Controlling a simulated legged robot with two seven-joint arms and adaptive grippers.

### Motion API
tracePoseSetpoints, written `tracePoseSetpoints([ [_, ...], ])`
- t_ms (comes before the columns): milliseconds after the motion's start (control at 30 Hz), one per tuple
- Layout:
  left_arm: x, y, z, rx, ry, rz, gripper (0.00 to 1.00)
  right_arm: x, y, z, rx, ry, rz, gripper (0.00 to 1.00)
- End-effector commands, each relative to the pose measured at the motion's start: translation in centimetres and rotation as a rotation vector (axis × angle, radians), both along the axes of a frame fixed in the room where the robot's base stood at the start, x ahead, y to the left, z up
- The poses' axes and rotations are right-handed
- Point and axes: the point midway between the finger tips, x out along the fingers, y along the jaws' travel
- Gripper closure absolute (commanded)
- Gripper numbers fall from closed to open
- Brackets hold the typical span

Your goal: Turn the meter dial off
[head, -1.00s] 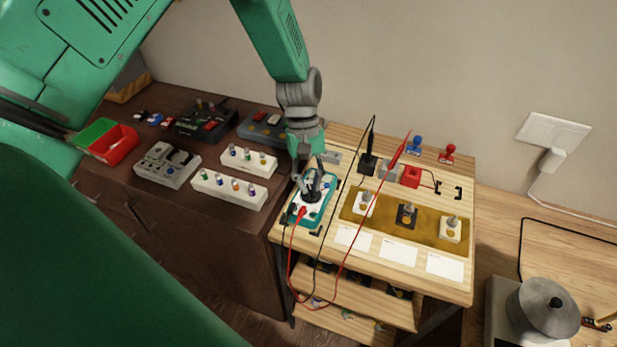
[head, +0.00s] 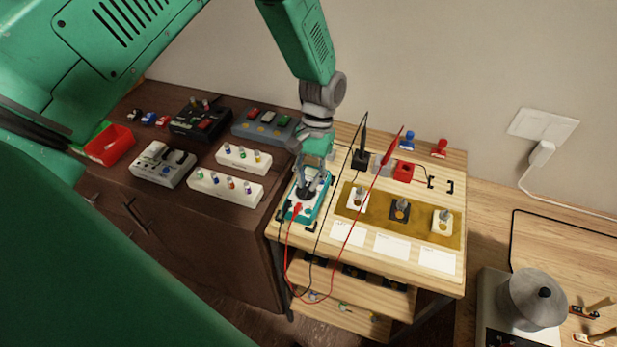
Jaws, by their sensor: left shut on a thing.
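The meter (head: 322,207) is a teal and white box lying on the left side of the light wooden bench. A red and a black lead plug into its near end. Its dark dial (head: 309,191) sits in the middle of its face. My left gripper (head: 308,186) comes down from above over the meter, its fingers shut on the dial. The fingers hide most of the dial, and I cannot tell which way it points. My right gripper is not in view.
Black probe (head: 361,150) and red probe (head: 389,150) stand upright behind the mustard mat (head: 378,222), which holds several switches. Loose leads hang over the bench's front edge. White control strips (head: 225,187) lie on the dark cabinet at left. A metal pot (head: 535,300) stands at lower right.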

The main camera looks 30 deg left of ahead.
Motion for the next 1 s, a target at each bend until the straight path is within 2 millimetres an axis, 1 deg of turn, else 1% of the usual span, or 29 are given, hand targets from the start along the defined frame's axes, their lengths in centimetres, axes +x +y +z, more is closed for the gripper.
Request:
tracePoseSetpoints([
  [433,-0.1,-0.1,0.0,-0.001,0.002,-0.011,1.00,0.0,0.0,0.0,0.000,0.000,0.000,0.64],
  [500,-0.1,-0.1,0.0,0.000,0.002,-0.010,0.71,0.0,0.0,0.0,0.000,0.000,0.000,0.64],
  [533,-0.1,-0.1,0.0,0.000,0.002,-0.010,0.69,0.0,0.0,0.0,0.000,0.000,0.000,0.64],
  [833,0.0,0.0,0.1,0.000,0.001,-0.010,0.69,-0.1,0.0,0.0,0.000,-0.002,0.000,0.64],
  [933,0.3,0.0,0.7,0.000,-0.001,-0.010,0.69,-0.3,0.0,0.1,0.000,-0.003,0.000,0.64],
  [1000,0.7,0.1,1.5,0.000,-0.003,-0.009,0.69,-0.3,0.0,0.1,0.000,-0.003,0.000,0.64],
])
